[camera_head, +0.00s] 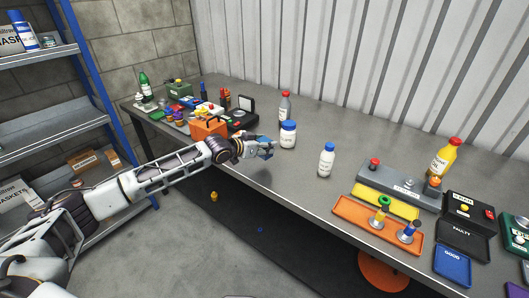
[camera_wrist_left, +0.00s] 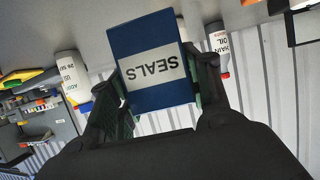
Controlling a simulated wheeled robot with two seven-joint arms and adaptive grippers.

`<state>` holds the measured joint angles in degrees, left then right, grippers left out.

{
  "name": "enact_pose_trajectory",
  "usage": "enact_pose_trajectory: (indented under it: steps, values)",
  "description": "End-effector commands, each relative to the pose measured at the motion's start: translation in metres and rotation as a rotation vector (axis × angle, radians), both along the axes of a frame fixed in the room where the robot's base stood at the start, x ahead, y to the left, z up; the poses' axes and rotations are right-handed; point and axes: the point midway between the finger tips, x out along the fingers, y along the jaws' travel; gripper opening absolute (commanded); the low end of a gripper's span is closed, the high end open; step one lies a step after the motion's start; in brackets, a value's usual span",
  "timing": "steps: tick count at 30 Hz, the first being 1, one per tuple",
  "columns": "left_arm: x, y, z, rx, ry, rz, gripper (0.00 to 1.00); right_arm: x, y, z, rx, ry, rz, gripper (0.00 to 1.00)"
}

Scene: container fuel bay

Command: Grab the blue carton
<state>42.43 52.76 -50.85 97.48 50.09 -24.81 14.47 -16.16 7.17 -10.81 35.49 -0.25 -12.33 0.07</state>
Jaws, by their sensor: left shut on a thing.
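The blue carton (camera_wrist_left: 152,92), with a white SEALS label that reads upside down, sits between the two fingers of my left gripper (camera_wrist_left: 158,100) in the left wrist view. The fingers are shut on it. In the head view my left gripper (camera_head: 262,147) is over the front part of the grey table, left of the white jar with a blue lid. There the carton is small and mostly hidden by the fingers. My right gripper is not in view.
An orange tray (camera_head: 376,226) and yellow bottle (camera_head: 443,159) are at right.

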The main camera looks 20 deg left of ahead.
Motion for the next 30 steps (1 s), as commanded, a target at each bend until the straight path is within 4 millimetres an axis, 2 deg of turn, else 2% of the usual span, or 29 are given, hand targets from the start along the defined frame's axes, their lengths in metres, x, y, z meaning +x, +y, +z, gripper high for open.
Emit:
enact_pose_trajectory:
  steps: [6,12,30]
  values:
    - [0.0,0.0,0.033,0.0,-0.002,0.0,0.23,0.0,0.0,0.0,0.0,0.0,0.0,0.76]
    - [0.0,0.0,0.049,0.0,-0.001,0.0,0.23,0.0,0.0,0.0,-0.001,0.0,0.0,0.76]
    - [0.0,0.0,0.053,0.0,0.0,0.0,0.23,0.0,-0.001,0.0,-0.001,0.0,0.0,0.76]
